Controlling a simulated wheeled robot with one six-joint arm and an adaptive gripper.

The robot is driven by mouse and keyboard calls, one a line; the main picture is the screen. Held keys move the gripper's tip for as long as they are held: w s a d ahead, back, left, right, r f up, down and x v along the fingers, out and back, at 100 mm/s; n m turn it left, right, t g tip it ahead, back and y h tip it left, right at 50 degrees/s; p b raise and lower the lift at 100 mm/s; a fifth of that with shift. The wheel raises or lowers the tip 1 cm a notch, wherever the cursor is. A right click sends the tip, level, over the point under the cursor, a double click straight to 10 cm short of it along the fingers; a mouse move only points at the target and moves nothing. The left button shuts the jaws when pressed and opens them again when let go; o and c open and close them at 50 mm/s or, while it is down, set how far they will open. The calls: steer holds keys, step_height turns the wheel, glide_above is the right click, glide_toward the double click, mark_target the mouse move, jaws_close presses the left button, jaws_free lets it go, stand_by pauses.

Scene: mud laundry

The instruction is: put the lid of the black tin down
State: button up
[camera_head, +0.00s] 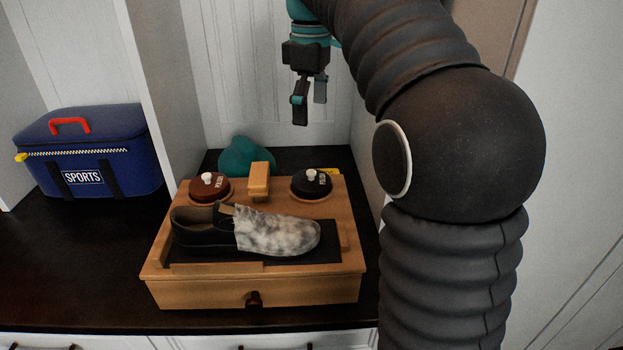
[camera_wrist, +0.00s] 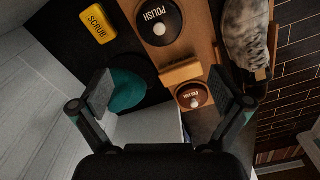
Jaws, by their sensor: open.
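The black tin (camera_head: 318,190) sits at the back right of the wooden shoe-care box, with its round black lid (camera_wrist: 152,14) on top. The lid has a white knob and the word POLISH. In the head view my gripper (camera_head: 309,108) hangs in the air above and behind the tin, with its fingers apart. In the wrist view the open fingers (camera_wrist: 164,95) have nothing between them that they touch, and the black lid is beyond them at the top. The tin's side under the lid is mostly hidden.
The wooden box (camera_head: 205,292) also holds a brown polish tin (camera_head: 207,190), a wooden brush or block (camera_head: 259,180) and a half-muddy shoe (camera_head: 275,235). A teal item (camera_head: 243,155) and yellow scrub block (camera_wrist: 97,23) lie behind. A blue sports bag (camera_head: 85,150) stands left.

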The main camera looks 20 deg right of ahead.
mark_target(311, 171)
step_height(311, 171, down, 14)
steer(key=b, duration=0.4)
steer(key=shift+r, duration=0.1)
jaws_close()
stand_by(0.6)
